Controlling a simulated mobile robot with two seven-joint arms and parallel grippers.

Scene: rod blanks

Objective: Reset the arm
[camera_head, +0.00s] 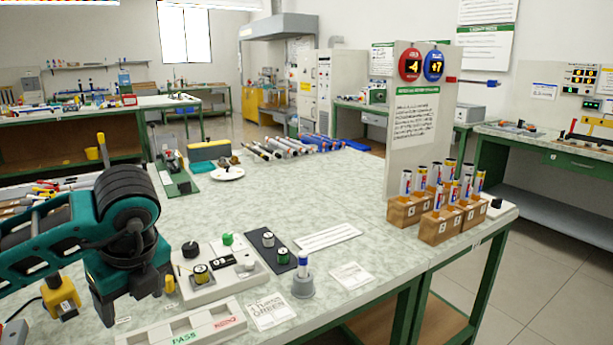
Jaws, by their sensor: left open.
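My left arm comes in from the left, teal and black, over the near left part of the marbled worktable (330,195). My left gripper (137,292) points down beside the pale fixture board (228,270). It is open, and I see nothing held in it. The board carries dark knobs, a green knob and a yellow-banded piece. My right gripper is not in view.
A pass tray (165,335) lies in front of the gripper. A grey holder with a blue-topped rod (303,280) stands to the right. Wooden blocks (440,226) with several rods stand at the right edge, by an upright sign panel (412,110). The table middle is mostly clear.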

